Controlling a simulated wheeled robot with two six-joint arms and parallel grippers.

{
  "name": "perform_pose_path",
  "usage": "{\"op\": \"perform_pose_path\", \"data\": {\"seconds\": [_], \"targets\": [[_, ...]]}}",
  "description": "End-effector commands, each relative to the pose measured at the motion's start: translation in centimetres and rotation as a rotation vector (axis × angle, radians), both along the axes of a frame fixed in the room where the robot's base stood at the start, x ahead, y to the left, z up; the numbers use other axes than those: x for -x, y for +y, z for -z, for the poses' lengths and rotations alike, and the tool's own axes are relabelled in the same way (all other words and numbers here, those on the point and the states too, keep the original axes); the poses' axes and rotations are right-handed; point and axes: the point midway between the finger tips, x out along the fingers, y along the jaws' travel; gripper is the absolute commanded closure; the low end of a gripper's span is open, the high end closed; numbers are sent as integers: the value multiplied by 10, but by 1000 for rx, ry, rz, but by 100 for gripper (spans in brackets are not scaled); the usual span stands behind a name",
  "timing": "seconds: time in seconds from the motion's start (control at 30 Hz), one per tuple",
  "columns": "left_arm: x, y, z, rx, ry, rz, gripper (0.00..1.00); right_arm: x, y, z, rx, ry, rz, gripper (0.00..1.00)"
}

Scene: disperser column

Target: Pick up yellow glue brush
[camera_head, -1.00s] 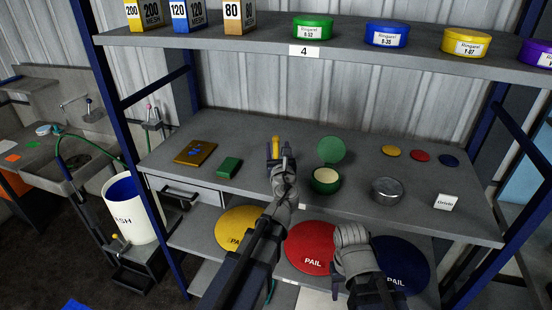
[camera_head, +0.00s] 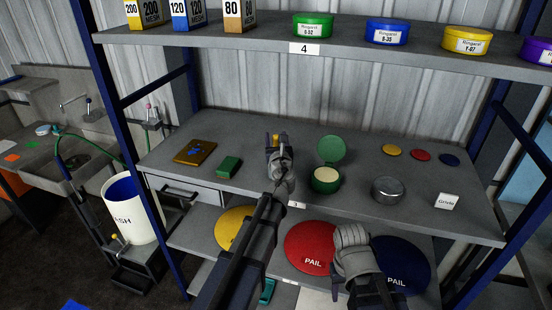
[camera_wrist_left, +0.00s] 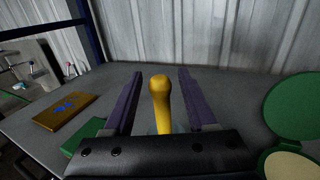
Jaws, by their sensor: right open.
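The yellow glue brush (camera_wrist_left: 160,100) stands with its handle up between the two purple fingers of my left gripper (camera_wrist_left: 158,98) in the left wrist view. There is a gap on each side of the handle, so the gripper is open around it. Its lower end is hidden behind the gripper body. In the head view my left gripper (camera_head: 275,140) is over the middle of the shelf, with only a little yellow of the brush (camera_head: 277,138) showing. My right gripper (camera_head: 350,255) is lower, in front of the shelf edge, apart from the brush; its fingers are hardly visible.
An open green pot (camera_head: 326,182) with raised lid stands just right of my left gripper. A green block (camera_head: 229,167) and a brown-gold plate (camera_head: 195,151) lie to its left. A metal tin (camera_head: 387,190) is further right. An upper shelf (camera_head: 400,58) hangs above.

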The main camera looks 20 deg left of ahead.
Motion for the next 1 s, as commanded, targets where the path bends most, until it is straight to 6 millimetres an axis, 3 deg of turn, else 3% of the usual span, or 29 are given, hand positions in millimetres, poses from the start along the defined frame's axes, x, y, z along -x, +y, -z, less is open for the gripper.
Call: {"op": "perform_pose_path", "data": {"seconds": [0.07,0.5,1.0], "targets": [[0,0,0,0,0,0,53,0,0,0,0,0,0,50],[0,0,0,0,0,0,100,0,0,0,0,0,0,50],[0,0,0,0,0,0,100,0,0,0,0,0,0,50]]}}
